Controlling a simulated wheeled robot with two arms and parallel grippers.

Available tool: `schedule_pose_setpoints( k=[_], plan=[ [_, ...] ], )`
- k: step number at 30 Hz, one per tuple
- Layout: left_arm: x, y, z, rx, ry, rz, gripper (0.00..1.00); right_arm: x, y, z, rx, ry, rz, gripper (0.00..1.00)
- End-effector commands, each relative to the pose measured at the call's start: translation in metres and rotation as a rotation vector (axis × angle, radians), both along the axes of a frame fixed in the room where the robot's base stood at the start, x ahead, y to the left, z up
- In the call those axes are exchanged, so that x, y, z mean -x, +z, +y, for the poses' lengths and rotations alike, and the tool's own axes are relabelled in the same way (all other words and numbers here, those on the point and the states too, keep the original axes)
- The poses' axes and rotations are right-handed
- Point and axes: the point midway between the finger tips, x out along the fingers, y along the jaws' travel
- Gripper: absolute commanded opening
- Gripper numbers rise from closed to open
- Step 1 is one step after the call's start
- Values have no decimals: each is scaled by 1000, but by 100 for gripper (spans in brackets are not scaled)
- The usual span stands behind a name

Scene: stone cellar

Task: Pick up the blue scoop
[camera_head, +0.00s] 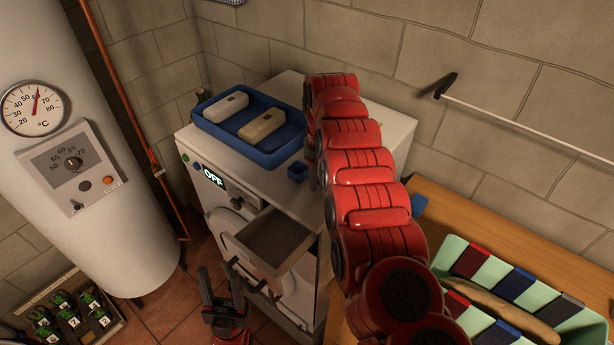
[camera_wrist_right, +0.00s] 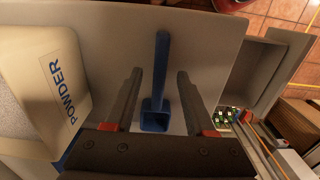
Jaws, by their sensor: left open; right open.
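In the head view my red right arm hides most of that gripper and part of the scoop. My left gripper (camera_head: 221,274) is open and empty, low in front of the machine, far from the scoop.
A blue tray (camera_head: 208,124) with two pale packs stands on the machine top (camera_head: 390,125). An open drawer (camera_head: 268,240) juts from the machine's front. A box marked POWDER (camera_wrist_right: 45,90) is close to my right gripper. A striped crate (camera_head: 448,250) stands on the wooden table.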

Motion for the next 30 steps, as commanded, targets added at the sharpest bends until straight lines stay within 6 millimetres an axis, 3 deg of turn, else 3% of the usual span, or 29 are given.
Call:
schedule_pose_setpoints(
  k=[30],
  plan=[
    [0,-12,0,0,0,0,50,-1,-4,0,-2,-1,-3,55]
  ],
)
